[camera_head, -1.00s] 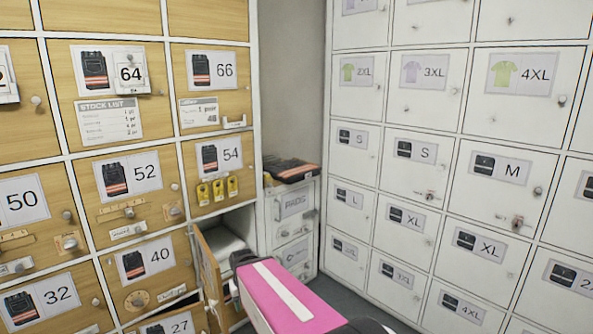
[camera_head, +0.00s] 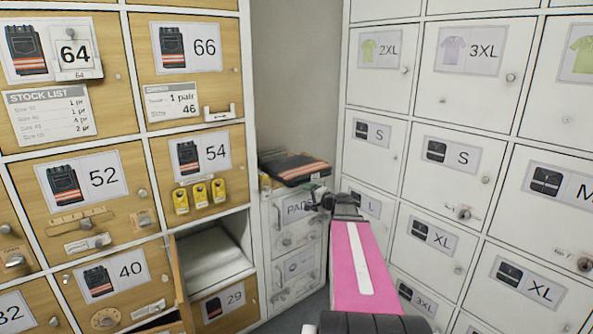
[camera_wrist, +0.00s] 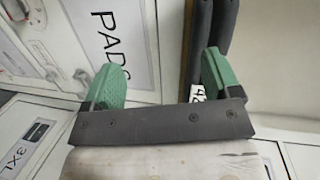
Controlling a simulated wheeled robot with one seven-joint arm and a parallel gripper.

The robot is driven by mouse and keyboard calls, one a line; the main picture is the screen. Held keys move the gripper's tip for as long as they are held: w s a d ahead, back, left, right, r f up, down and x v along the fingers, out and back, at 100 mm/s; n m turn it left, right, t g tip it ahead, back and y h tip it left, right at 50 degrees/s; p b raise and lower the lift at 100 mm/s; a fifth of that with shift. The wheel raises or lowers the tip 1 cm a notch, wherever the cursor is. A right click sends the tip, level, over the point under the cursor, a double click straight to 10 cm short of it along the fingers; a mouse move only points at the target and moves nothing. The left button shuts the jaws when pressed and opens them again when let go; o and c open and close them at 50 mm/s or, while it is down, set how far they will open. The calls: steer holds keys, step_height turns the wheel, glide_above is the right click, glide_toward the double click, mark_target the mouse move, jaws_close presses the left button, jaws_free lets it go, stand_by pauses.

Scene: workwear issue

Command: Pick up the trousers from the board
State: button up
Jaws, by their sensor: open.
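The folded dark trousers (camera_head: 300,170) with orange and pale stripes lie on top of the small white PADS cabinet in the corner. The board under them is mostly hidden; a tan edge (camera_wrist: 188,45) shows beside the dark folded layers (camera_wrist: 222,35) in the wrist view. A small white tag, partly hidden, shows by the right finger. My gripper (camera_head: 319,199) is just in front of and below the trousers' right front part. In the wrist view my gripper (camera_wrist: 160,84) has its green fingertips wide apart. The right one overlaps the trousers in the picture; contact cannot be told.
The white PADS cabinet (camera_head: 293,240) stands between wooden lockers (camera_head: 98,185) on the left and white lockers (camera_head: 430,160) on the right. An open compartment (camera_head: 210,255) has its door swung out at lower left. The grey wall behind the trousers is bare.

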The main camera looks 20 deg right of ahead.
mark_target(315, 178)
steer(key=w+d+r+m+t+h, duration=0.2)
steer(key=d+r+m+t, duration=0.15)
steer(key=d, duration=0.45)
steer(key=shift+n, duration=0.25)
steer(key=x, duration=0.4)
steer(key=shift+w+a+r, duration=0.1)
steer(key=shift+a+r, duration=0.2)
steer(key=shift+a+r+x, duration=0.15)
steer(key=shift+x, duration=1.35)
steer(key=shift+a+r+x, duration=0.1)
steer(key=shift+r+x, duration=0.1)
steer(key=shift+x, duration=1.35)
steer(key=c, duration=1.4)
